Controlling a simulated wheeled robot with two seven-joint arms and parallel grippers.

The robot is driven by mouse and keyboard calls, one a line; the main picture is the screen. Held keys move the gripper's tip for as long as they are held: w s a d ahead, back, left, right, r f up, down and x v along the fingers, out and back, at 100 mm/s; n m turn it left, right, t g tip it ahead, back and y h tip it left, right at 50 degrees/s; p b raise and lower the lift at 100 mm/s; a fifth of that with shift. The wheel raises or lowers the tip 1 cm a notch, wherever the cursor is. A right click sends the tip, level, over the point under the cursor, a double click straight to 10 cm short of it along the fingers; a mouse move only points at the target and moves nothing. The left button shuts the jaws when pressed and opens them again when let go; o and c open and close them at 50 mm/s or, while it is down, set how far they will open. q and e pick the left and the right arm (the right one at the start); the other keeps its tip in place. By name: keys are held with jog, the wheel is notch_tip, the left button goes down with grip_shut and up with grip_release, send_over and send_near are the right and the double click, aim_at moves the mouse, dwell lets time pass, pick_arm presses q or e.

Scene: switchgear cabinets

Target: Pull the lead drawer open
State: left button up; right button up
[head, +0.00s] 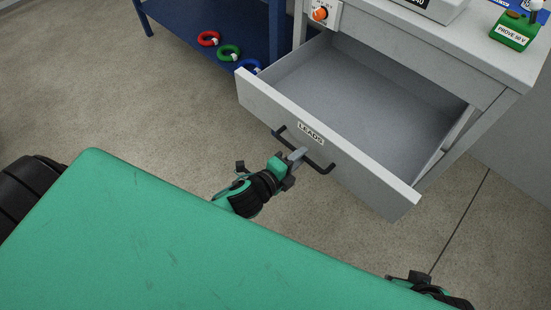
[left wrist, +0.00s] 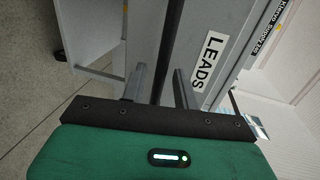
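The lead drawer (head: 350,160), grey with a "LEADS" label (head: 310,133), stands pulled well out of its bench, and its inside looks empty. A dark bar handle (head: 318,166) runs across its front. My left gripper (head: 296,157) is at the middle of this handle. In the left wrist view, the handle bar (left wrist: 172,40) runs between the two fingers of my left gripper (left wrist: 158,82), which are apart with a gap showing beside the bar. The "LEADS" label (left wrist: 208,62) is right of the fingers. My right gripper (head: 425,283) shows only partly at the bottom right edge.
A blue shelf (head: 220,22) at the back left holds red (head: 208,39), green (head: 229,52) and blue (head: 250,67) rings. The floor left of the drawer is clear.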

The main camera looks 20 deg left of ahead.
pick_arm(q)
jog(key=v, duration=1.1)
jog(key=shift+s, duration=0.35)
pick_arm(e)
jog(key=shift+s+d+r, duration=0.25)
jog(key=shift+d, duration=0.05)
pick_arm(q)
jog(key=shift+a, duration=0.15)
pick_arm(e)
jog(key=shift+s+f, duration=0.15)
jog(key=shift+s, duration=0.05)
jog(key=shift+w, duration=0.1)
